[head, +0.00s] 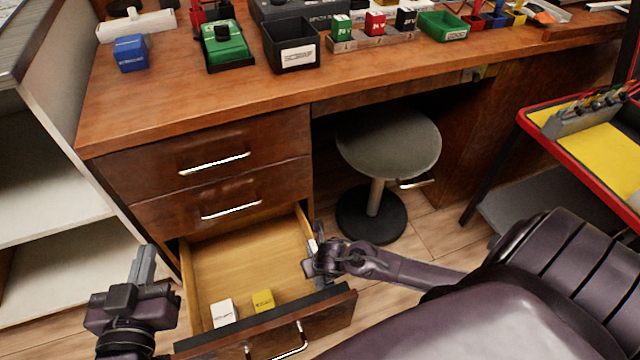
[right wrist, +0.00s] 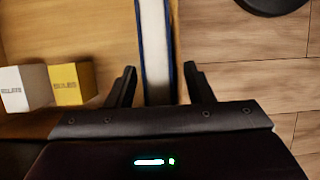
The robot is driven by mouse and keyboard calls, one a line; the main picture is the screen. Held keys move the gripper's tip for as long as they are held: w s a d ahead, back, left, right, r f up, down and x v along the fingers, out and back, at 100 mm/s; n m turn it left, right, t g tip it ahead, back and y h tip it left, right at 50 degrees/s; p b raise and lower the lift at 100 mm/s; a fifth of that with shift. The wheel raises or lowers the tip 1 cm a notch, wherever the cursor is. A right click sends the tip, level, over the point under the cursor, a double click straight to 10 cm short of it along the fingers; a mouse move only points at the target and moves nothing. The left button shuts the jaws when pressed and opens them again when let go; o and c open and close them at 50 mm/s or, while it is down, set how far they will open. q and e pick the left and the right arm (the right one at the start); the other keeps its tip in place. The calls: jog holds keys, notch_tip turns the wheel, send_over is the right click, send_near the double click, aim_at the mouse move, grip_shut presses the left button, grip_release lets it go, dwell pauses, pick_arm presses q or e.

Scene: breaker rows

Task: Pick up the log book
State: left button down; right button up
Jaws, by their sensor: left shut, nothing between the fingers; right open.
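The log book (right wrist: 155,45) seems to be the thin upright item with pale page edges and dark blue covers in the right wrist view. It stands on edge along the right side of the open bottom drawer (head: 262,335). In the head view a small pale part of it (head: 313,246) shows beside my right gripper (head: 314,262); the rest is hidden. My right gripper (right wrist: 160,78) is open, with one finger on each side of the book and gaps visible. My left gripper (head: 143,264) is shut and empty, left of the drawer.
A white box (head: 223,313) and a yellow box (head: 263,300) sit in the drawer's front. A round stool (head: 388,142) stands right of the drawers. The desk top (head: 200,95) holds bins and tools. A red-edged cart (head: 530,125) is at right.

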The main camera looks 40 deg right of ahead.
grip_shut()
dwell(0.4)
jog(key=shift+r, duration=0.2)
